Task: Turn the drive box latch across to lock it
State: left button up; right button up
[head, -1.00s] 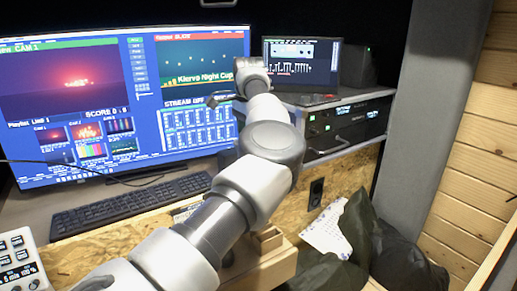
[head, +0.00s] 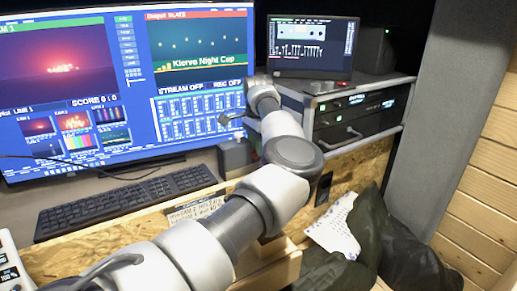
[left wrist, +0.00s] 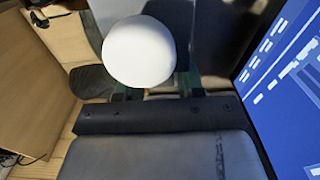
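My left arm reaches from the bottom left across the desk in the head view. My left gripper (head: 232,118) is small and partly turned away, in front of the lower right of the big monitor; whether its fingers are apart does not show. Just below it a small dark grey box (head: 235,157) stands at the desk's back, partly hidden by my arm; I cannot tell whether it is the drive box. No latch can be made out. The left wrist view shows a grey surface with a dark strip close up, and a white rounded shape above it. My right gripper is not in view.
The big monitor (head: 120,85) stands behind the keyboard (head: 125,202). A small screen (head: 312,48) sits on the rack (head: 355,115) at right. A dark cushion or bag (head: 365,235) and a printed sheet (head: 335,228) lie below the rack.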

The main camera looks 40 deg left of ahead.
pick_arm(q)
jog(key=shift+f, duration=0.6)
grip_shut()
jog(key=shift+d+m, duration=0.1)
jog(key=shift+m, duration=0.7)
grip_release()
jog(key=shift+r, duration=0.1)
notch_tip(320, 180, up, 11)
